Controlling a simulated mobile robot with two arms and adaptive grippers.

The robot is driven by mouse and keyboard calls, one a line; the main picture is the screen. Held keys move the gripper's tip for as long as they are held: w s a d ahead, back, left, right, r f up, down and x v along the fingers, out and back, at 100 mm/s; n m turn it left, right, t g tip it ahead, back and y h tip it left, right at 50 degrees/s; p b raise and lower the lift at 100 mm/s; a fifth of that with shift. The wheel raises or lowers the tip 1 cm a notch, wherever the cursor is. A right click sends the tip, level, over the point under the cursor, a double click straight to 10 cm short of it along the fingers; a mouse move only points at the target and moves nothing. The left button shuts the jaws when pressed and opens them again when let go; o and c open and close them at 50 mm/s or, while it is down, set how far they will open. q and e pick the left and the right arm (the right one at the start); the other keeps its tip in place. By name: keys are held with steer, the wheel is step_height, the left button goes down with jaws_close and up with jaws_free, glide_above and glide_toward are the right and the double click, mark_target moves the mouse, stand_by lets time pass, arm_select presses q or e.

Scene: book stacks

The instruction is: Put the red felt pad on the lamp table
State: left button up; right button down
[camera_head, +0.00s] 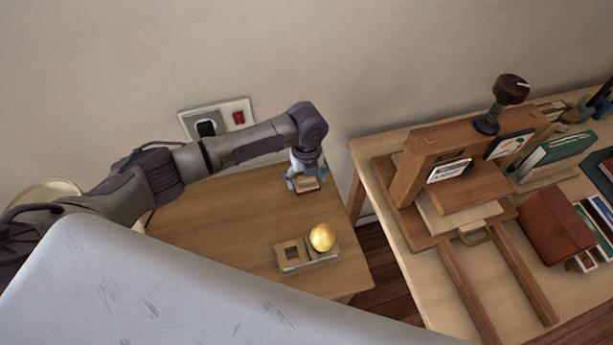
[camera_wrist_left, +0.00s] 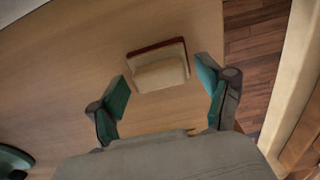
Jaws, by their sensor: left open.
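The lamp table, a small light-wood table (camera_head: 215,225), stands against the wall in the head view; its bare top also shows in the left wrist view (camera_wrist_left: 60,95). A tan block-like piece (camera_wrist_left: 161,75) with a dark red layer (camera_wrist_left: 155,47) along its far edge rests on this tabletop. The red layer looks like the felt pad, mostly hidden by the tan part. In the head view a bit of red (camera_head: 308,189) shows at the fingers. My left gripper (camera_head: 306,178) is open over the piece, with a finger on either side, apart from it in the wrist view (camera_wrist_left: 163,78). My right gripper is out of view.
A tan holder (camera_head: 292,255) with a square hole and a gold ball (camera_head: 322,237) sits near the table's front right. A wooden press (camera_head: 475,185) and books (camera_head: 553,155) stand on a workbench at right, across a gap. A wall socket (camera_head: 215,120) is behind.

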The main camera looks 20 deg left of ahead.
arm_select(q)
steer(key=shift+r, duration=0.1)
step_height(320, 180, up, 12)
steer(key=shift+b, duration=0.4)
stand_by(0.5)
